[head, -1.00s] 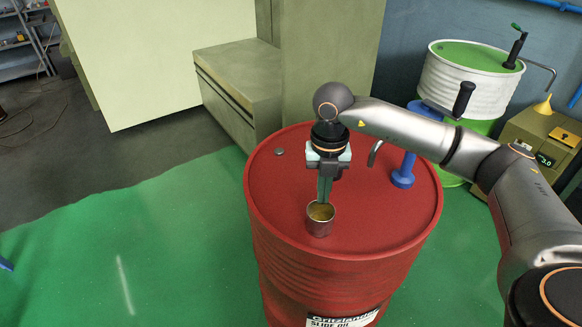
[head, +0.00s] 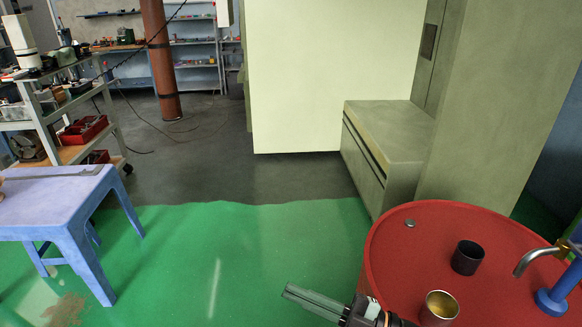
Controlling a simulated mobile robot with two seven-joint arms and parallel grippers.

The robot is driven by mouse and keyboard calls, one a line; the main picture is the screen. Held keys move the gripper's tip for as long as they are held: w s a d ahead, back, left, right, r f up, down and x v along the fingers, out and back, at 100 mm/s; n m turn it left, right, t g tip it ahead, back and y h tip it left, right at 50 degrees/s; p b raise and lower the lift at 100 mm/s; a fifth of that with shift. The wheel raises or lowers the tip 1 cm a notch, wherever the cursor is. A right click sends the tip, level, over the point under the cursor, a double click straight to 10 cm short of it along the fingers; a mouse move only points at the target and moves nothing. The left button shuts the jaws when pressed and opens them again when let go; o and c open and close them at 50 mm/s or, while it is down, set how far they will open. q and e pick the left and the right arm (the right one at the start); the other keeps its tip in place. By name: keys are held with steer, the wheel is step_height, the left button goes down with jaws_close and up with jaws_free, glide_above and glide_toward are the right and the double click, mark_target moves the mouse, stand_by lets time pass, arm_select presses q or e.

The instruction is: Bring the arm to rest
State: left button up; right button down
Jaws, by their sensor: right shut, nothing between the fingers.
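My right gripper (head: 287,291) shows at the bottom centre, off the left side of the red drum (head: 400,232). Its fingers point left, are shut and hold nothing. The rest of my right arm is mostly cut off by the lower edge. On the drum top stand a metal cup (head: 440,306) with yellowish contents and a dark cup (head: 467,257) behind it. Both cups are apart from the fingers. My left gripper is not in view.
A blue pump spout (head: 557,300) stands at the drum's right. A blue table (head: 60,196) is at left, before a tooling cart (head: 45,120). A low cabinet (head: 392,140) is behind the drum. Green floor (head: 240,245) is clear between table and drum.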

steer(key=d+f+m+t+h, duration=0.4)
steer(key=d+f+m+h, duration=0.1)
steer(key=f+m+h, duration=0.25)
steer(key=d+f+m+t+h, duration=0.4)
steer(key=d+f+m+h, duration=0.2)
steer(key=f+m, duration=0.25)
steer(key=s+d+f+m+g+h, duration=0.3)
steer(key=s+d+f+m+g, duration=0.1)
steer(key=s+f, duration=0.8)
steer(key=shift+s+f+m+g, duration=0.25)
steer(key=shift+f+m+g, duration=0.2)
steer(key=shift+m+g, duration=0.4)
